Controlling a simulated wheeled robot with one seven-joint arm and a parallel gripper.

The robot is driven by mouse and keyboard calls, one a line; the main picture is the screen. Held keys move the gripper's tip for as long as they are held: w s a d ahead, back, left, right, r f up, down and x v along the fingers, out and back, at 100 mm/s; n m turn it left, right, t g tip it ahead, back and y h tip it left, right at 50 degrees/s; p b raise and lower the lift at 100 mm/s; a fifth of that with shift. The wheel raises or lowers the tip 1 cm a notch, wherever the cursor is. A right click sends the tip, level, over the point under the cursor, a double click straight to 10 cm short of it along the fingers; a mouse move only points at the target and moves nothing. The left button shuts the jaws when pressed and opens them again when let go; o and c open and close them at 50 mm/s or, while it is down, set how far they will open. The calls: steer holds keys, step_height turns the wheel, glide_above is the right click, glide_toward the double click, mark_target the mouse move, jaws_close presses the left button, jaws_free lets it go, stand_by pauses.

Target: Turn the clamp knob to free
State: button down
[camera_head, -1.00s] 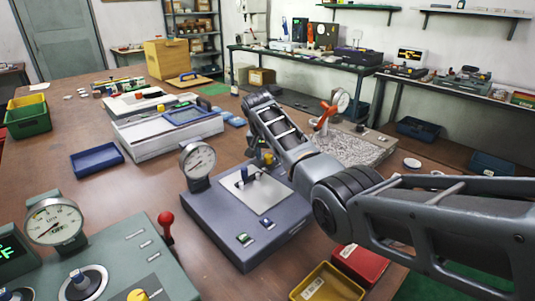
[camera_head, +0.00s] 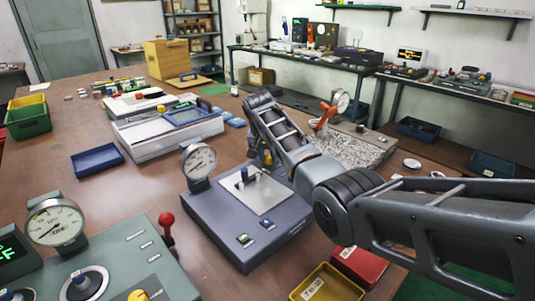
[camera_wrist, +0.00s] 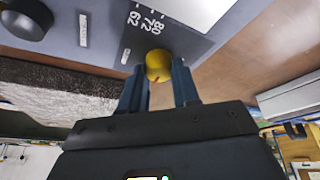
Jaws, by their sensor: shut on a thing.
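A dial gauge (camera_head: 199,161) and a blue post (camera_head: 245,174) stand on the same device. A black knob (camera_wrist: 27,18) is near it in the wrist view. A speckled slab (camera_head: 360,148) lies behind my arm. Yellow (camera_head: 326,283) and red (camera_head: 358,265) bins stand in front.

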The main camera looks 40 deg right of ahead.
steer(key=n+p, duration=0.1)
steer(key=n, duration=0.1)
steer(key=n+t+y+p, duration=0.1)
steer(key=n+p, duration=0.1)
steer(key=shift+s+d+r, duration=0.1)
steer(key=shift+d+r, duration=0.05)
steer(key=n+y, duration=0.1)
steer(key=n, duration=0.4)
steer(key=shift+d+t+y, duration=0.1)
steer(key=shift+t+y, duration=0.3)
steer(key=n, duration=0.1)
steer(key=n+y+b, duration=0.1)
steer(key=n, duration=0.2)
steer(key=shift+d+f+y+b, duration=0.1)
steer(key=shift+f+y+b, duration=0.2)
steer(key=shift+y, duration=0.1)
steer(key=shift+r+n+y+b, duration=0.15)
steer(key=shift+n+y+b, duration=0.55)
steer(key=shift+n+b, duration=1.1)
steer(key=shift+n+p, duration=0.3)
steer(key=shift+n, duration=0.2)
steer(key=c, duration=0.8)
jaws_free()
steer(key=shift+c, duration=0.2)
steer(key=v, duration=0.7)
steer(key=shift+r, duration=0.4)
